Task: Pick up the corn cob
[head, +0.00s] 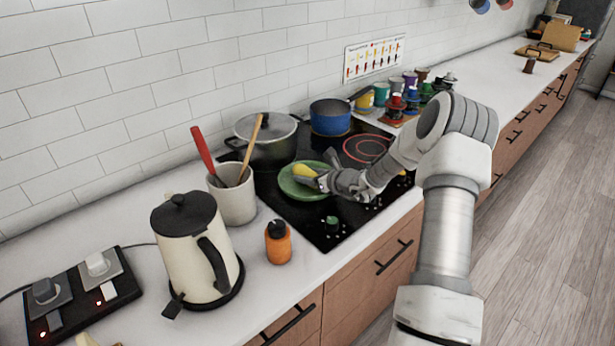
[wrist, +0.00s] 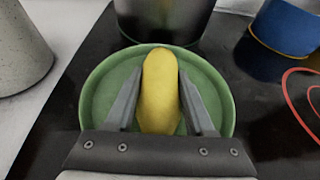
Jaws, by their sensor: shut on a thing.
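The yellow corn cob (wrist: 160,88) lies between the two fingers of my gripper (wrist: 160,100) in the wrist view, with a finger along each side. My gripper is shut on it. In the head view the cob (head: 304,171) shows only in part at the tip of my gripper (head: 312,180). Both are over a green plate (head: 296,193) on the black cooktop. The plate's rim also shows around the cob in the wrist view (wrist: 93,92). I cannot tell whether the cob touches the plate.
A lidded pot (head: 270,150) and a blue pan (head: 331,118) stand behind the plate. A utensil crock (head: 236,200), an orange bottle (head: 277,243) and a cream kettle (head: 190,250) stand to the left. Several colored cups (head: 396,88) are at the back right.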

